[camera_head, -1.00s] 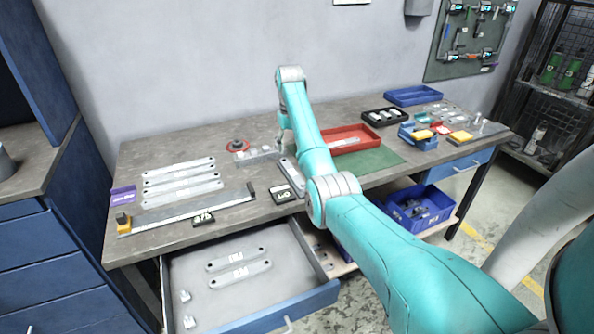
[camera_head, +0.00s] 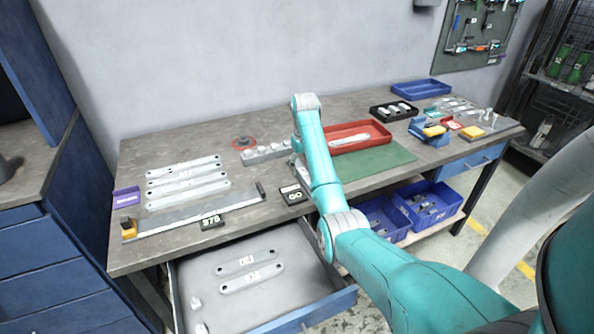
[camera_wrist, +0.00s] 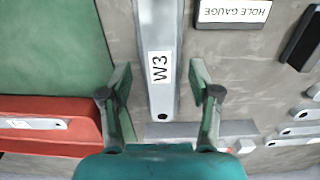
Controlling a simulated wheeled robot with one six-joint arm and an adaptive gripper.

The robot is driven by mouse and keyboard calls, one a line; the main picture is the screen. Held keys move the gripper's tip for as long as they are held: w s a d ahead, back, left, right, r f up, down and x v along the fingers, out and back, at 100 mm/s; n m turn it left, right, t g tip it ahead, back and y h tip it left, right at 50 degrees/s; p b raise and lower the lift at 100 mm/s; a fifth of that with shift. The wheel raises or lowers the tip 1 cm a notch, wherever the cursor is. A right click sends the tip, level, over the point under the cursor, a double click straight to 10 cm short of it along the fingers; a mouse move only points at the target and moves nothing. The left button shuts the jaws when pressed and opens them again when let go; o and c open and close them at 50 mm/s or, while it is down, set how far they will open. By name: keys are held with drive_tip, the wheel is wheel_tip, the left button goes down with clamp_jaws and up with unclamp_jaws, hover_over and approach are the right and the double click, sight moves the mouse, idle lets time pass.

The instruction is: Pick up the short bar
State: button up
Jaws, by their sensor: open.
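A grey flat bar labelled W3 (camera_wrist: 158,95) lies on the bench in the wrist view, with a dark hole near its lower end. Its upper end runs out of the picture. My gripper (camera_wrist: 161,80) is open, with one finger on each side of this bar and a visible gap to both. The height of the fingertips over the bench cannot be told. In the head view my arm hides the gripper and most of this bar. Other bars are four long ones on the left bench (camera_head: 188,189), two in the open drawer (camera_head: 250,272), and one in the red tray (camera_head: 384,127).
A green mat (camera_head: 385,161) lies right of the bar, and the hole gauge card (camera_wrist: 233,11) lies left of it. A row of grey blocks (camera_head: 266,153) stands behind. A steel ruler (camera_head: 180,220) lies along the bench front. Blue bins (camera_head: 425,205) sit below.

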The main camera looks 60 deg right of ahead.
drive_tip(key=shift+f, duration=0.45)
clamp_jaws()
drive_tip(key=shift+r, duration=0.1)
